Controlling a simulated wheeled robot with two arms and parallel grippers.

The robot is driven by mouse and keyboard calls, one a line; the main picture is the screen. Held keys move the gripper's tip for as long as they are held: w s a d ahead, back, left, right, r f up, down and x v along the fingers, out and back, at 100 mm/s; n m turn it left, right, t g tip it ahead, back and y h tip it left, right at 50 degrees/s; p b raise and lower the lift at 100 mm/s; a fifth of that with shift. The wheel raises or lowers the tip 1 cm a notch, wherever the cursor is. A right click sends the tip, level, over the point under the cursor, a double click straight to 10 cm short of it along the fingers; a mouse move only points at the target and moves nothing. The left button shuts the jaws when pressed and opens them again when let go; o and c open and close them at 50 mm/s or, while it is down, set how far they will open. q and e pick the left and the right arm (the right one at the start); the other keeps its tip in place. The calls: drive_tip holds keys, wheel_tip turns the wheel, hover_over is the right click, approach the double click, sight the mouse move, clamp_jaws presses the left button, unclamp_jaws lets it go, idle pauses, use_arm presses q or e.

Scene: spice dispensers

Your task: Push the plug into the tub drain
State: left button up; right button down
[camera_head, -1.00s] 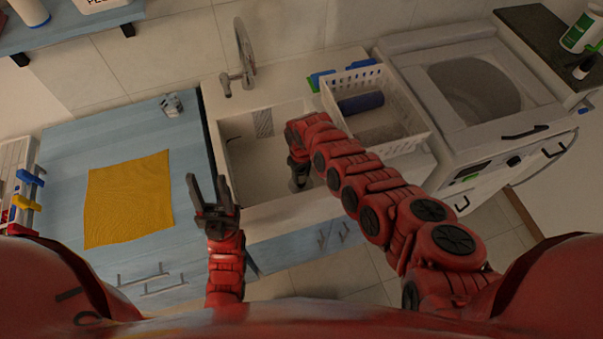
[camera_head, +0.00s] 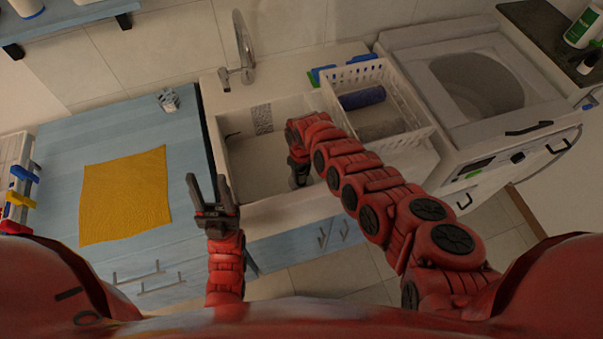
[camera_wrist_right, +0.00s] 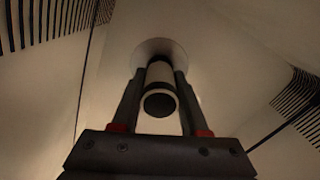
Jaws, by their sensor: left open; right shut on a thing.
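The white tub (camera_head: 255,165) is set into the counter in the middle of the head view. My right arm reaches down into it, and my right gripper (camera_head: 299,180) is low inside, partly hidden by the arm. In the right wrist view, the right gripper (camera_wrist_right: 160,78) is shut on the plug (camera_wrist_right: 160,104), a short cylinder with dark and pale bands. A pale round drain (camera_wrist_right: 162,47) shows just beyond the plug. I cannot tell whether the plug touches it. My left gripper (camera_head: 207,184) is open and empty in front of the tub's left side.
A faucet (camera_head: 243,55) rises behind the tub. A white basket (camera_head: 388,110) with a dark roll stands to its right, beside a washing machine (camera_head: 470,90). A yellow cloth (camera_head: 125,195) lies on the blue counter at left. Slotted dark markings line the tub walls in the wrist view.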

drive_tip(key=shift+c, duration=1.7)
unclamp_jaws()
